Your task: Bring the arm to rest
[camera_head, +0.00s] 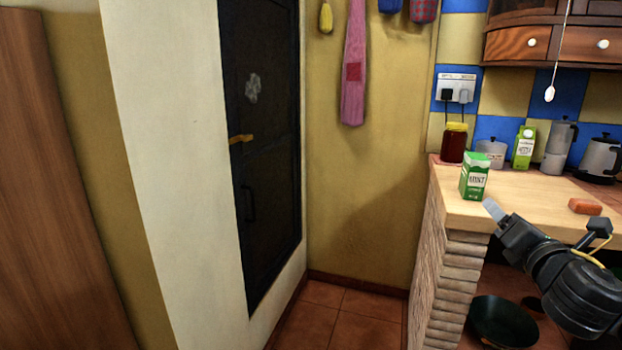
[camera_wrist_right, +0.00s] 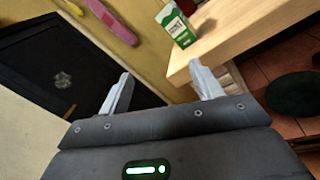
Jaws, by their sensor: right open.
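My right gripper (camera_head: 493,210) is in front of the counter's near corner, with my right arm coming in from the lower right. In the right wrist view its two pale fingers (camera_wrist_right: 160,88) stand wide apart with nothing between them. A green and white mint carton (camera_head: 475,177) stands upright on the counter near its left end, just beyond the gripper and apart from it. The carton also shows in the right wrist view (camera_wrist_right: 176,25), beyond the fingers. My left gripper is not in either view.
The wooden counter (camera_head: 520,203) on a brick base (camera_head: 450,270) fills the right side. It bears an orange-brown block (camera_head: 585,206), a dark jar (camera_head: 454,143), another carton (camera_head: 524,147) and kettles. A dark pan (camera_head: 503,322) is below. A dark door (camera_head: 268,150) is left; floor between is clear.

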